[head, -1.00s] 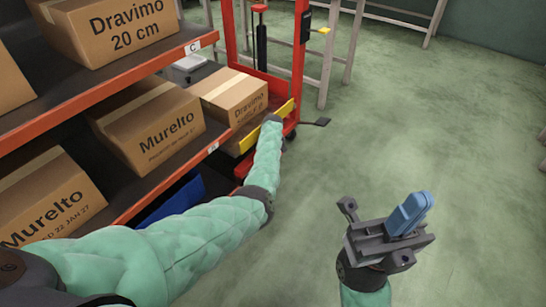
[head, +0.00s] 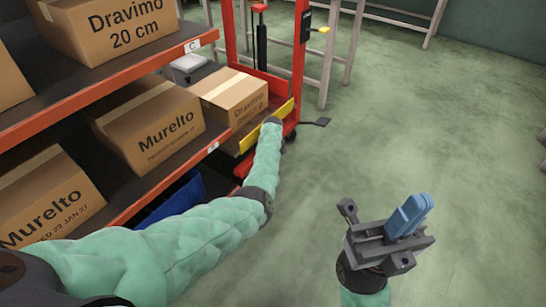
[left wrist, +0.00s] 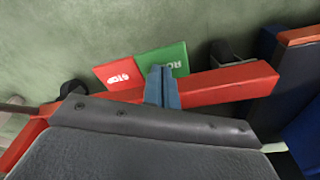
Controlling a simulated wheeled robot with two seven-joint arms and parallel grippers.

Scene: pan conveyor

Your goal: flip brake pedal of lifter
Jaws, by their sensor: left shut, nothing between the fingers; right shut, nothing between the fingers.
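The lifter (head: 299,62) is a red frame with a yellow bar, standing at the end of the shelf in the head view. In the left wrist view its red base beam (left wrist: 225,84) runs across the picture. A red pedal marked STOP (left wrist: 120,75) and a green pedal marked RO, the rest covered (left wrist: 176,58), lie side by side just beyond the beam. My left gripper (left wrist: 160,72) is shut and empty, its blue fingertips overlapping the green pedal's near edge; contact cannot be told. My right gripper (head: 415,208) is shut and empty over the open floor.
Several cartons, such as one marked Murelto (head: 150,125), sit on the orange-edged shelves at the left. A carton (head: 232,98) stands beside the lifter's yellow bar. A small dark plate (head: 323,121) sticks out low at the lifter's right.

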